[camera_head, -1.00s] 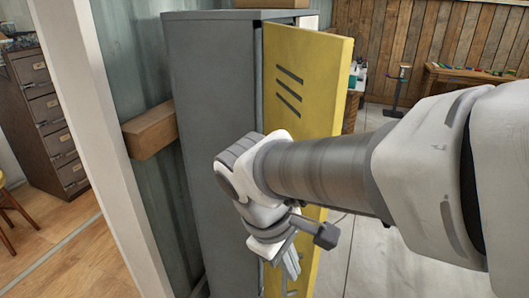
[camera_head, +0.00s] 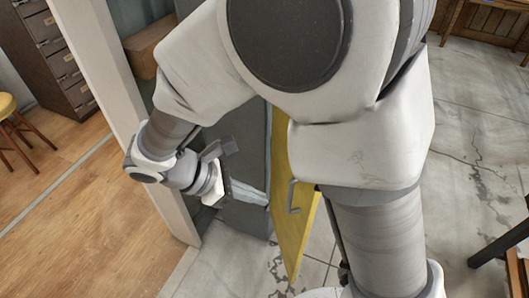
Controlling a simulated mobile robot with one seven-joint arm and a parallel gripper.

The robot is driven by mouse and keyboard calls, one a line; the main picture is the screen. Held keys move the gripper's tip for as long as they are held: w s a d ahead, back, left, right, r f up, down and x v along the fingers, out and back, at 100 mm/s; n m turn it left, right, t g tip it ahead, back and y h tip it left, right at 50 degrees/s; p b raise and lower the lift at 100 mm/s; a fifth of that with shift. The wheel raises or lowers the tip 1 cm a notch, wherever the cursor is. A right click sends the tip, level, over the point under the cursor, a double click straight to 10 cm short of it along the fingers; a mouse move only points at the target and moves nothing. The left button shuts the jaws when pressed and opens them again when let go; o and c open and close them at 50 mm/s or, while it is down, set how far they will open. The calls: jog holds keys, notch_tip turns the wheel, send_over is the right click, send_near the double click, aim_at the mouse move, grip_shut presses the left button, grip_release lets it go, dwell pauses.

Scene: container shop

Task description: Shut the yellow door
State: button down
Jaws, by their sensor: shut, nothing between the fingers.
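The yellow door (camera_head: 291,237) belongs to a tall grey locker (camera_head: 240,217). It stands open, angled out from the locker front, and its lower part shows with a metal handle (camera_head: 292,197) on it. My arm hides the door's upper part and much of the locker. My gripper (camera_head: 262,197) is left of the door, in front of the locker's grey side. Its fingers point right toward the door and look shut and empty. I cannot tell whether the fingertips touch the locker or the door.
A white post (camera_head: 108,100) stands left of the locker. A brown wooden block (camera_head: 150,45) is behind it. A drawer cabinet (camera_head: 55,50) and a yellow-topped stool (camera_head: 8,110) are further left. A dark table leg (camera_head: 500,245) is at the right edge. The concrete floor right of my arm is clear.

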aim_at(291, 202)
jog(key=x, duration=0.3)
jog(key=d+r+x, duration=0.1)
jog(key=x, duration=0.5)
jog(key=shift+w+d+r, duration=0.1)
jog(key=shift+w+d, duration=0.4)
jog(key=shift+d, duration=0.45)
jog(key=shift+d, duration=0.15)
